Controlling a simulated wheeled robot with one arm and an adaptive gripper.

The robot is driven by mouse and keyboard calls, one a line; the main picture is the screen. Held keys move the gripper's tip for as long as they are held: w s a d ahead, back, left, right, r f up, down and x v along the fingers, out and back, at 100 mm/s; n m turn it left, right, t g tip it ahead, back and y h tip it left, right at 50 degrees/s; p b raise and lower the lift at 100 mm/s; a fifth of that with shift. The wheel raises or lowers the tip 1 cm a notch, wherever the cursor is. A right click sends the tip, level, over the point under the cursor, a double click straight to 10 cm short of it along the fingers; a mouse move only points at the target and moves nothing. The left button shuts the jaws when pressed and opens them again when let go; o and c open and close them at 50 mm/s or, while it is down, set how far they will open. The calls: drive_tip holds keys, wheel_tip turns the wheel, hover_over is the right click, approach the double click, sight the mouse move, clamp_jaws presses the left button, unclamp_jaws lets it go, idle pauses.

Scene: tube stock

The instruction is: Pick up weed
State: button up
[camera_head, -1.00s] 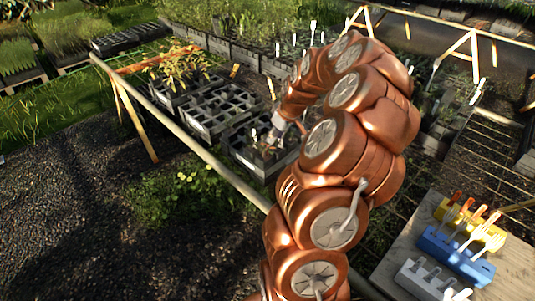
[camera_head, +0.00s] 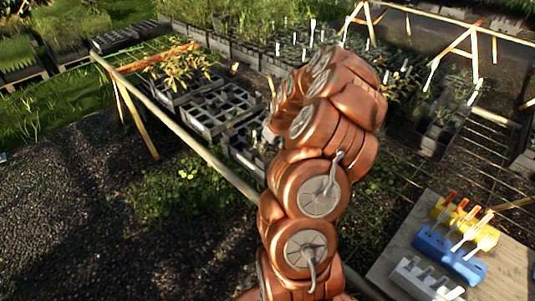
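My copper-coloured arm rises from the bottom middle and bends over the bench. My gripper (camera_head: 269,133) shows only as a small grey piece at the arm's left edge, above the near black tray (camera_head: 243,157). Its fingers are mostly hidden by the arm, so I cannot tell whether they hold anything. Small green seedlings show in that tray, partly covered by the arm. No single plant can be clearly told apart as the weed. Leafy green growth (camera_head: 180,190) covers the ground under the bench's near rail.
A tray of empty cells (camera_head: 218,107) and a yellowish leafy plant (camera_head: 186,70) stand further left on the bench. A wooden rail (camera_head: 190,140) runs along the near side. Blue (camera_head: 455,255), yellow (camera_head: 466,222) and white (camera_head: 425,282) tool holders sit on a board at right.

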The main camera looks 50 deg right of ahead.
drive_tip(key=shift+c, duration=0.3)
clamp_jaws()
drive_tip(key=shift+r, duration=0.1)
